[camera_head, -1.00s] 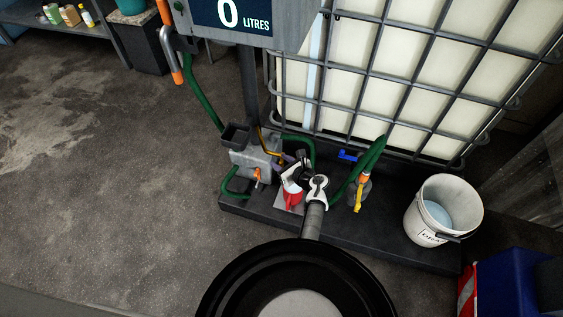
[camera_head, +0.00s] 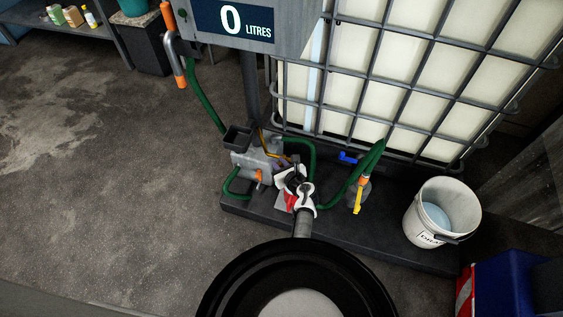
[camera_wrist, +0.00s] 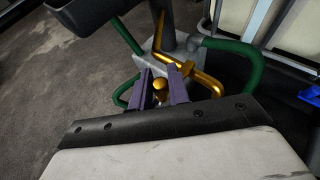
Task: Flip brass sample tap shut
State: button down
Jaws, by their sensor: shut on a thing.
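The brass sample tap shows in the wrist view as a gold pipe (camera_wrist: 203,79) with a rounded brass knob (camera_wrist: 160,87) below it. My gripper (camera_wrist: 160,73) has its two purple fingers on either side of the knob, shut on it. In the head view my gripper (camera_head: 287,162) is low at the right side of the grey pump box, by the thin brass pipe (camera_head: 267,148). The white and red wrist hides most of the tap there. The tap's outlet and its exact lever angle cannot be made out.
A grey box (camera_head: 250,160) with green hoses stands on the dark plinth (camera_head: 385,232). A blue-handled valve (camera_head: 347,157) and a yellow lever (camera_head: 358,202) are to the right. The caged tank (camera_head: 395,75) stands behind. A white bucket (camera_head: 411,222) stands at the plinth's right end.

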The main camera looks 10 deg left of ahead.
jog(key=shift+a, duration=0.1)
dwell(0.3)
jog(key=c, duration=1.3)
grip_release()
jog(key=shift+c, duration=0.2)
jog(key=v, duration=1.3)
jog(key=shift+s+p, duration=0.35)
jog(key=shift+s, duration=0.1)
